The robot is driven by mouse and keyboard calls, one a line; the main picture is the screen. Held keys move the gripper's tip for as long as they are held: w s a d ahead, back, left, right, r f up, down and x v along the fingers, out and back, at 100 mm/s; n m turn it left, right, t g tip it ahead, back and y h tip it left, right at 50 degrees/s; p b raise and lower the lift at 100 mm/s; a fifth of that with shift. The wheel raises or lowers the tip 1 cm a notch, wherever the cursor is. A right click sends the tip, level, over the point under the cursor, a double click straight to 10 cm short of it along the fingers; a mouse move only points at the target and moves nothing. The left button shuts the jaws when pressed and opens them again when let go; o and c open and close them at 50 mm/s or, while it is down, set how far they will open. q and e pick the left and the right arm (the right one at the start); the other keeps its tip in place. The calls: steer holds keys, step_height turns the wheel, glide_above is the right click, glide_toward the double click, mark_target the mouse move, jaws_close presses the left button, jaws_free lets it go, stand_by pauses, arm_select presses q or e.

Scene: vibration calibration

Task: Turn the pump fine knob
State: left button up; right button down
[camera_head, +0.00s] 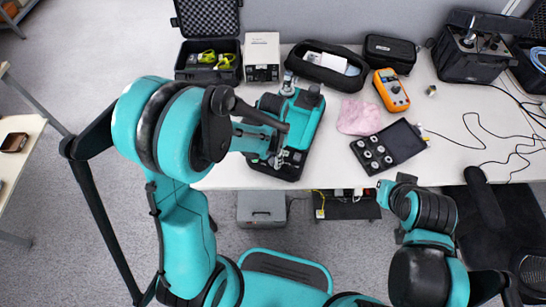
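The teal pump (298,128) with a black base sits on the white table, left of the middle. Dark and grey fittings stand at its far end. I cannot make out which part is the fine knob. My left gripper (273,143) reaches in from the left over the pump's near left part and hides some of it. I cannot tell whether it touches the pump or how far its fingers are apart. My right gripper (404,180) is low at the table's front edge, away from the pump, and its fingers are not clear.
A pink cloth (358,117), an orange meter (391,90) and an open black case of round weights (373,152) lie right of the pump. A white box (262,55) and an open black pouch (327,68) stand behind it. Cables cross the table's right side.

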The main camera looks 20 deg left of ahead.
mark_target(273, 161)
arm_select(q)
jaws_close()
steer(key=shift+n, duration=1.2)
steer(key=shift+o, duration=1.1)
jaws_free()
step_height(273, 161, up, 12)
steer(key=shift+s+r, duration=0.1)
